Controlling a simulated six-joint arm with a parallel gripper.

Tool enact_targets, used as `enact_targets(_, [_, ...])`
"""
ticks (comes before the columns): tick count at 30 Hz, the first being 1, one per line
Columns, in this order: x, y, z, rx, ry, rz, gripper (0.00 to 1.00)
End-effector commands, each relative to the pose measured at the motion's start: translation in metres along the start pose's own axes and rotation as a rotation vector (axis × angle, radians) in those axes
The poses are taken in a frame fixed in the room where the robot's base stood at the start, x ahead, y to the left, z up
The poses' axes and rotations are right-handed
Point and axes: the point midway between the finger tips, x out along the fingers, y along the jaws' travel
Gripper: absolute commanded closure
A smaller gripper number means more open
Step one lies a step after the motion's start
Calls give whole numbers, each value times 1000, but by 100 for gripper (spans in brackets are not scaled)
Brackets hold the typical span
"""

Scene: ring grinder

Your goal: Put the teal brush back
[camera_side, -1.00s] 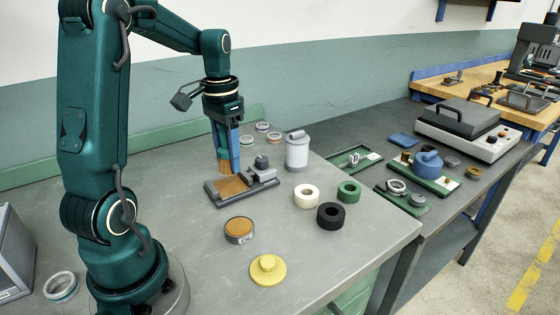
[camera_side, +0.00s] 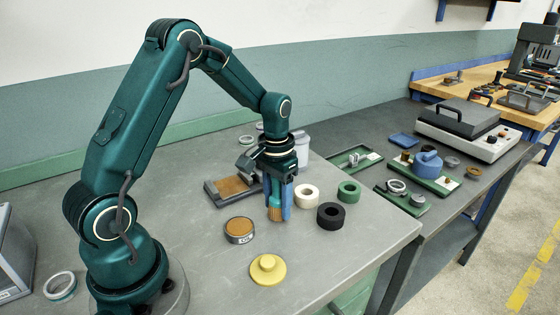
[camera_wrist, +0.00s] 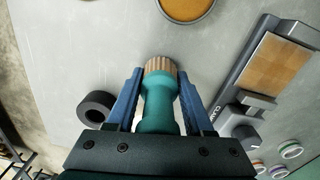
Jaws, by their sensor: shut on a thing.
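The teal brush (camera_wrist: 158,108) is held upright between the two blue fingers of my gripper (camera_wrist: 160,98), bristles pointing down. In the side view my gripper (camera_side: 279,200) is shut on the brush, with its tan bristles (camera_side: 275,213) close to the grey table top. I cannot tell whether the bristles touch the table. The grey clamp fixture with a brown pad (camera_side: 232,187) lies behind and left of my gripper; it also shows at right in the wrist view (camera_wrist: 268,75).
A brown-filled tin (camera_side: 239,230) and a yellow knobbed disc (camera_side: 267,270) lie in front. White (camera_side: 307,195), black (camera_side: 331,215) and green (camera_side: 349,191) rings lie right of my gripper. A grey canister (camera_side: 301,150) stands behind, partly hidden. The front right table is clear.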

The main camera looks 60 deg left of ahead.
Motion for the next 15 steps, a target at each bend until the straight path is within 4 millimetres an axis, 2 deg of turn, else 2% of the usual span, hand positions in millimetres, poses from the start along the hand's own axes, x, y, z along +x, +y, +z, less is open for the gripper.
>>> enact_targets(10, [3, 0, 0, 0, -2, 0, 100])
enact_targets(11, [4, 0, 0, 0, -2, 0, 44])
enact_targets(12, [3, 0, 0, 0, -1, 0, 29])
enact_targets(13, [3, 0, 0, 0, -1, 0, 18])
enact_targets(15, [3, 0, 0, 0, -1, 0, 18])
